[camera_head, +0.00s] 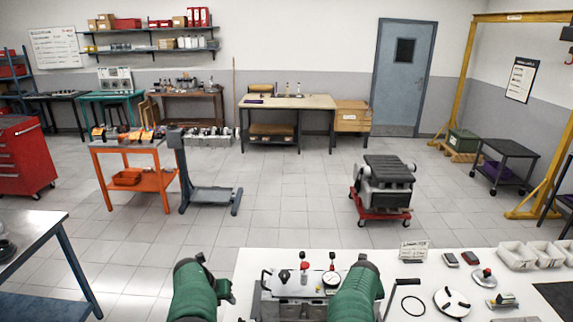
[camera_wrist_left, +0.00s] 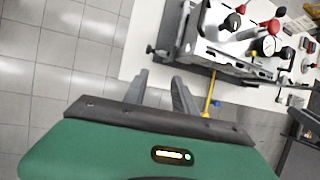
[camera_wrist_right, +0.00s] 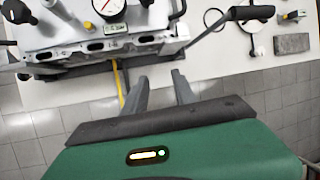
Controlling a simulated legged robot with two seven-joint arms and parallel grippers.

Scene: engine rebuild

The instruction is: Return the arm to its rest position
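My right gripper (camera_wrist_right: 160,76) is open and empty in the right wrist view, pointing towards the bench's front edge. In the head view the green left forearm (camera_head: 194,292) is left of the metal engine part, and the green right forearm (camera_head: 355,293) covers its right side. The metal engine part (camera_head: 300,291) lies on the bench, with red and black knobs and a dial gauge (camera_head: 331,280). Neither gripper touches it.
The white workbench (camera_head: 255,259) also carries a black ring (camera_head: 413,304), a round white plate (camera_head: 452,301), small parts and white bins (camera_head: 516,256) at the right. An engine on a red dolly (camera_head: 381,212) stands beyond. Open floor lies left of the bench.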

